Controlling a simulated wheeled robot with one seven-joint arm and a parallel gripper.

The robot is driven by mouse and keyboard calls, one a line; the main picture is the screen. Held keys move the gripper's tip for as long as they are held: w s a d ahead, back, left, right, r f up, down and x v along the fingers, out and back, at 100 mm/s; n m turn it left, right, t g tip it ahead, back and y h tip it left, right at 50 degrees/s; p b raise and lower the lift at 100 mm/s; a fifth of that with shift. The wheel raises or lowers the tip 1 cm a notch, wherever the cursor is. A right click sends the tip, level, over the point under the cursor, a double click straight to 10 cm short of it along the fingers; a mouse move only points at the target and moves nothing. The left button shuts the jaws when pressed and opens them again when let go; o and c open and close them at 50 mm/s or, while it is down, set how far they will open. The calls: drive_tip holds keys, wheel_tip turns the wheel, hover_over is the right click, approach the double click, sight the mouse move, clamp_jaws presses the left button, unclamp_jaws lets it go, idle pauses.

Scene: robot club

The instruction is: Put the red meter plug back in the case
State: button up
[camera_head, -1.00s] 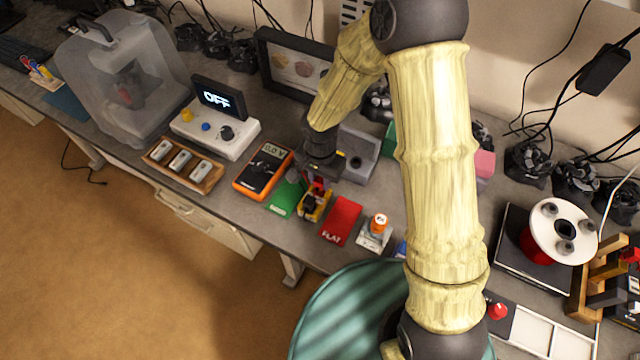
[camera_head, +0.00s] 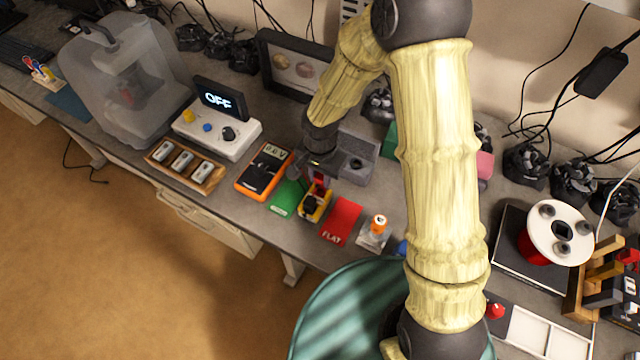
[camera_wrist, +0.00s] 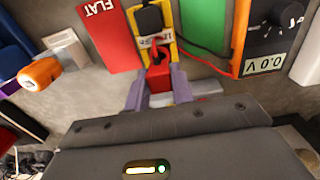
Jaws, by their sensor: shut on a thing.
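The red meter plug (camera_wrist: 158,82) is between the two fingers of my gripper (camera_wrist: 160,92) in the wrist view, and the fingers are shut on it. It sits right at the end of a yellow-framed black battery block (camera_wrist: 152,25); I cannot tell whether they touch. In the head view my gripper (camera_head: 318,182) is over the near end of the table, above the block (camera_head: 314,204), with the red plug (camera_head: 319,180) partly hidden. A grey case (camera_head: 358,172) with a round dark recess stands just behind and right of my gripper, partly hidden by my arm.
An orange multimeter (camera_head: 264,170) lies left, reading about 0.0 V, with a red lead near the block. A green card (camera_head: 287,197) and a red FLAT card (camera_head: 341,222) flank the block. An orange-capped bottle (camera_head: 378,226) stands right. A teal round thing (camera_head: 345,305) is in front.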

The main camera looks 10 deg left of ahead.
drive_tip(key=shift+r+p, duration=0.55)
drive_tip(key=shift+r, duration=0.45)
drive_tip(key=o, duration=0.4)
drive_tip(key=c, duration=0.4)
drive_tip(key=shift+o, duration=0.2)
drive_tip(key=shift+f, duration=0.1)
